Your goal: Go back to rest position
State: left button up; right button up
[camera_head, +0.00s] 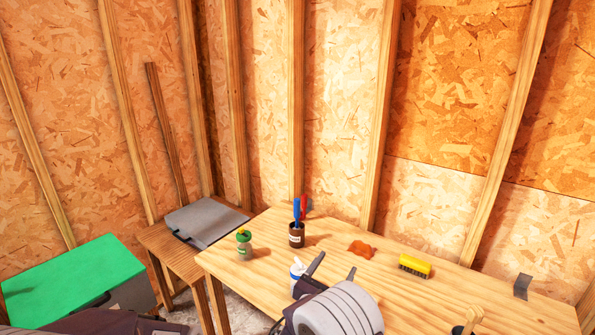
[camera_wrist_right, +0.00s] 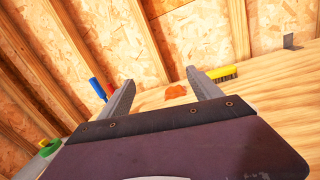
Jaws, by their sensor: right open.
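My right gripper (camera_head: 334,266) is open and empty above the front of the wooden workbench (camera_head: 230,270). Its two fingers point toward the back wall, and they show apart in the right wrist view (camera_wrist_right: 160,77).
On the bench are a green bottle (camera_head: 244,245), a dark cup with red and blue handled tools (camera_head: 296,235), an orange-brown patch (camera_head: 362,249), a yellow brush (camera_head: 415,265) and a grey bracket (camera_head: 522,286). A grey case (camera_head: 205,222) lies on a side table. A green-lidded box (camera_head: 70,280) is left.

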jog(key=s+d+r+m+g+h+p, duration=0.1)
jog(key=s+d+r+m+g+h, duration=0.15)
jog(key=d, duration=0.55)
jog(key=s+d+r+m+g+h+p, duration=0.1)
jog(key=s+d+r+m+g+h, duration=0.2)
jog(key=d, duration=0.5)
jog(key=s+d+f+m+g+y+p, duration=0.25)
jog(key=s+d+m+g, duration=0.6)
jog(key=s, duration=0.45)
jog(key=s+a+f+m+g+y, duration=0.2)
jog(key=s+a+f+m+y, duration=0.1)
jog(key=s+m+y, duration=0.15)
jog(key=s+a+f+m+g+y, duration=0.1)
jog(key=s+a+f+m+y, duration=0.15)
jog(key=s, duration=0.35)
pick_arm(q)
notch_tip(320, 180, up, 6)
jog(key=shift+d+f, duration=0.1)
pick_arm(e)
jog(key=w+a+f+m+t+y, duration=0.1)
jog(key=a+m+y, duration=0.4)
jog(key=a, duration=0.5)
notch_tip(320, 180, down, 2)
jog(key=m+t, duration=0.1)
jog(key=m, duration=0.1)
jog(key=shift+w+a+m, duration=0.25)
jog(key=shift+m, duration=0.05)
